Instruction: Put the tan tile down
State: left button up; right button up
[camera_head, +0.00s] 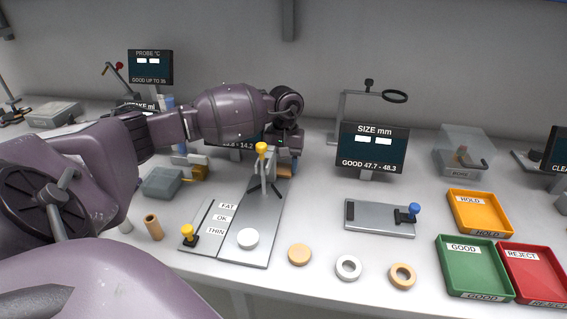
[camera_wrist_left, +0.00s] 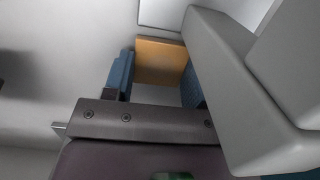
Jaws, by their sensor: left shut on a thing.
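My left gripper (camera_head: 290,166) is behind the thickness gauge with the yellow-topped post (camera_head: 262,165), near the table surface. It is shut on the tan tile (camera_wrist_left: 160,62), which sits between the blue finger pads in the left wrist view. In the head view only a small brownish edge of the tile (camera_head: 284,170) shows, mostly hidden by the post and gripper. I cannot tell whether the tile touches the table. My right gripper is not in view.
The gauge plate (camera_head: 258,228) carries a white disc (camera_head: 248,239). A tan disc (camera_head: 299,254), white ring (camera_head: 348,267) and tan ring (camera_head: 402,276) lie in front. The size fixture (camera_head: 375,219), display (camera_head: 373,148) and orange (camera_head: 457,205), green (camera_head: 444,264) and red (camera_head: 512,265) trays stand right.

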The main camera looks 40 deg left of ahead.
pick_arm(q)
jog(key=shift+f, duration=0.3)
jog(key=o, duration=1)
jog(key=shift+r, duration=0.15)
